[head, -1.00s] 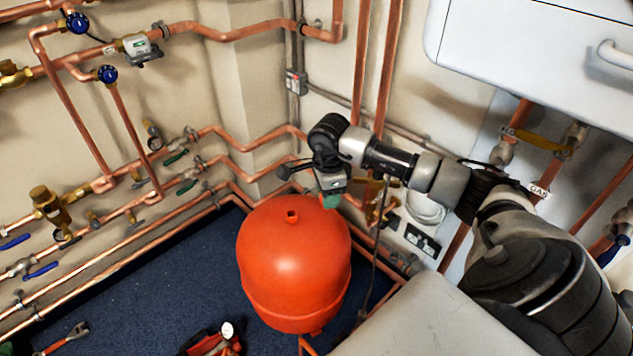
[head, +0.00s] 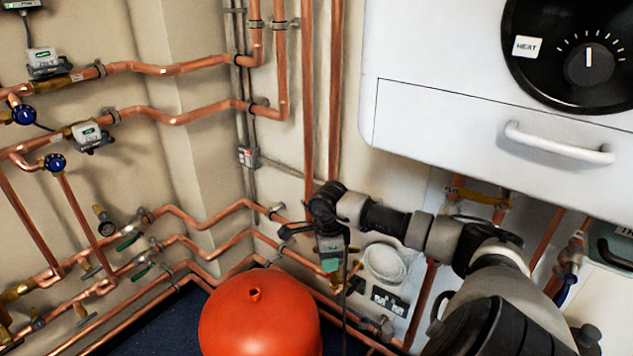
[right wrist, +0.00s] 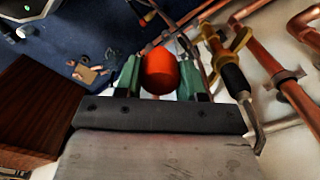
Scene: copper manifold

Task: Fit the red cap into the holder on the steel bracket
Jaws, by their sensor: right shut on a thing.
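My right gripper (head: 331,262) hangs down in the middle of the head view, in front of the copper pipes and right of the large red tank. In the right wrist view my right gripper (right wrist: 161,70) has its green fingers shut on a rounded red thing, which I take for the red cap (right wrist: 160,76). The cap is hidden behind the fingers in the head view. I cannot make out the steel bracket or its holder in either view. My left gripper is not in view.
The red tank (head: 258,325) stands at the bottom, close to my right gripper. A white boiler (head: 450,115) with a handle (head: 558,145) hangs above right. Copper pipes (head: 225,153) line the walls. A dark wooden block (right wrist: 38,112) shows in the right wrist view.

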